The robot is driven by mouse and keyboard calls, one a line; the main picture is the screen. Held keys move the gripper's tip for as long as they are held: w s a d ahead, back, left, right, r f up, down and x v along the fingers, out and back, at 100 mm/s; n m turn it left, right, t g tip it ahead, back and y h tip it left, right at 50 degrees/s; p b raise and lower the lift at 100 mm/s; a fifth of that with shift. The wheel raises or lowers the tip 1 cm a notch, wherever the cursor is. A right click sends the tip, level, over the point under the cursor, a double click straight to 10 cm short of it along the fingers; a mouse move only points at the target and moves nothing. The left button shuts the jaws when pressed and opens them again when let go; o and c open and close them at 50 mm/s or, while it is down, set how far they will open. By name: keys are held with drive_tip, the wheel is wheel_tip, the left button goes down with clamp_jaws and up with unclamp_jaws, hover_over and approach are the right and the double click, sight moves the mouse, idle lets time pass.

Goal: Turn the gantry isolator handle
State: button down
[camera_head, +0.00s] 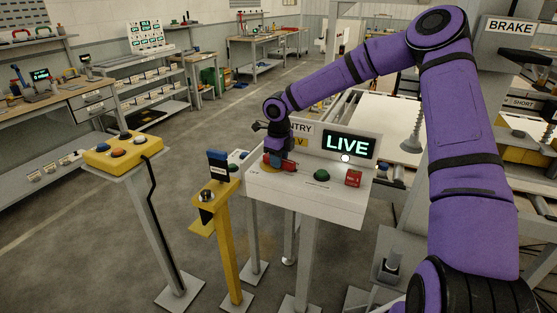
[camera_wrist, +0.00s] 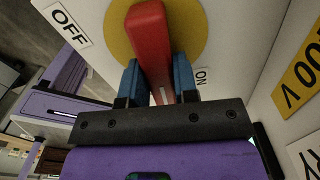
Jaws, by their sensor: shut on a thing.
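The isolator handle (camera_wrist: 149,35) is a red bar on a yellow round plate (camera_wrist: 189,22) on a white panel. In the wrist view the bar runs nearly straight up the picture, between an OFF label (camera_wrist: 66,25) at the upper left and an ON label (camera_wrist: 202,76) at the right. My gripper (camera_wrist: 156,78) has a blue finger on each side of the bar and is shut on it. In the head view my gripper (camera_head: 279,161) is at the left part of the white gantry box (camera_head: 318,192). The gantry display (camera_head: 346,145) reads LIVE.
A yellow post (camera_head: 221,235) and a yellow button box (camera_head: 123,151) on a stand are to the left. Open floor lies beyond them.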

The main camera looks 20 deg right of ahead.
idle(0.4)
drive_tip(key=c, duration=0.9)
unclamp_jaws()
wheel_tip(320, 180, up, 11)
drive_tip(key=shift+f, duration=0.1)
